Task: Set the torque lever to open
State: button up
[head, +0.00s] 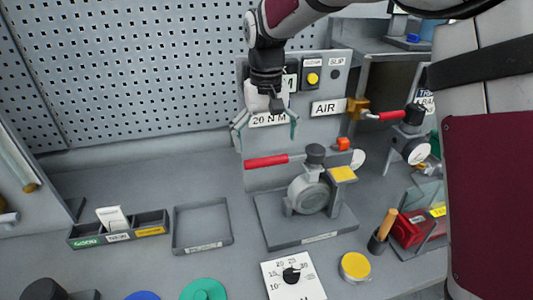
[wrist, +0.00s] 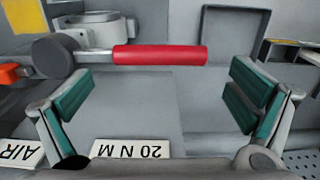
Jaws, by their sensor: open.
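The torque lever appears to be the red-handled lever (head: 266,161) on top of the grey valve body (head: 310,196). Its handle lies roughly level and points left from a dark hub (head: 315,155). In the wrist view the red handle (wrist: 160,55) runs across the upper middle, with the hub (wrist: 55,55) at its left end. My gripper (head: 266,128) is open and empty, just above and behind the handle, in front of the panel. In the wrist view the fingers (wrist: 160,98) are spread wide, with the handle beyond their tips and not touching them.
Behind is a panel with a "20 N M" sign (wrist: 130,150) and an "AIR" sign (head: 327,107). A second red-handled lever (head: 385,116) is on a brass fitting at right. A grey tray (head: 203,247), labelled bins (head: 120,232) and a dial card (head: 293,277) lie around the valve base.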

aim_at(266, 158)
jog(key=shift+f+p, duration=0.3)
jog(key=shift+f, duration=2)
